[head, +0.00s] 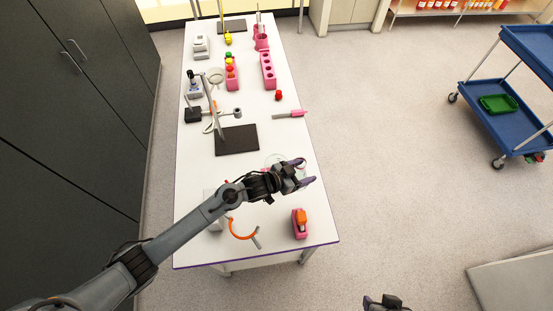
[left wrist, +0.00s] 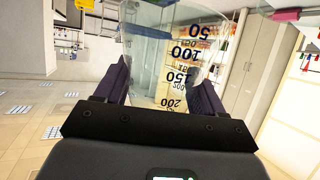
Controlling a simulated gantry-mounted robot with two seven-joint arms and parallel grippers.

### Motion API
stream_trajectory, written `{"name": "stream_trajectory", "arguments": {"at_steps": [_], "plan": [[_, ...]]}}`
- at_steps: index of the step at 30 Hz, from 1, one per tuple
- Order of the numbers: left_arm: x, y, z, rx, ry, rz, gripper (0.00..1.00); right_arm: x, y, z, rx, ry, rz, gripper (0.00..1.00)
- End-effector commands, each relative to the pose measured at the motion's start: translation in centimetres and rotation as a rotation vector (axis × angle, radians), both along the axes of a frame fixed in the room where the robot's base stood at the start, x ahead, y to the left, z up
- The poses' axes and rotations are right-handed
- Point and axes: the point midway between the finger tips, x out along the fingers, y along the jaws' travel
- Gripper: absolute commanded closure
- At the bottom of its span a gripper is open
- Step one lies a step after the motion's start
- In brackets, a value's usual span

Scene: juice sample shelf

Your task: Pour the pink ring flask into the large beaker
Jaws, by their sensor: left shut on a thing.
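My left gripper (head: 306,173) is above the near half of the white table, toward its right edge. In the left wrist view its two dark purple fingers (left wrist: 160,85) are closed on the sides of a clear glass vessel (left wrist: 165,50) with black volume marks that read upside down there. A faint clear round rim (head: 273,159) behind the gripper may be the large beaker, partly hidden by my arm. My right gripper (head: 386,302) is barely in view at the bottom edge.
A black stand plate (head: 237,141) with a clamp stand lies left of the gripper. An orange ring clamp (head: 241,234) and a pink and orange item (head: 300,224) lie at the near end. Pink racks (head: 268,70) stand farther back. A blue cart (head: 510,110) is at right.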

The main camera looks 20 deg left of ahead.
Motion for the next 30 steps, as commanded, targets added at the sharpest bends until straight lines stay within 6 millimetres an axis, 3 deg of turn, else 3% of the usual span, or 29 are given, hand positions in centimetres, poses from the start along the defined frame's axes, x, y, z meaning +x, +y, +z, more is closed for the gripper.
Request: {"name": "stream_trajectory", "arguments": {"at_steps": [3, 15, 21, 30], "plan": [[-0.3, 0.0, -2.6, 0.000, 0.001, -0.001, 0.75, 0.1, 0.0, -1.1, 0.001, -0.005, 0.000, 0.57], [-0.2, -0.1, -9.8, -0.002, -0.001, -0.001, 0.75, 0.0, -0.2, -6.2, -0.010, 0.003, 0.006, 0.57], [-0.2, 0.0, -11.7, 0.000, -0.001, -0.001, 0.75, 0.0, -0.2, -7.4, -0.010, 0.003, 0.006, 0.57], [-0.3, -0.1, -12.2, -0.001, -0.002, -0.002, 0.75, 0.0, -0.1, -7.6, -0.007, 0.001, 0.004, 0.57]]}}
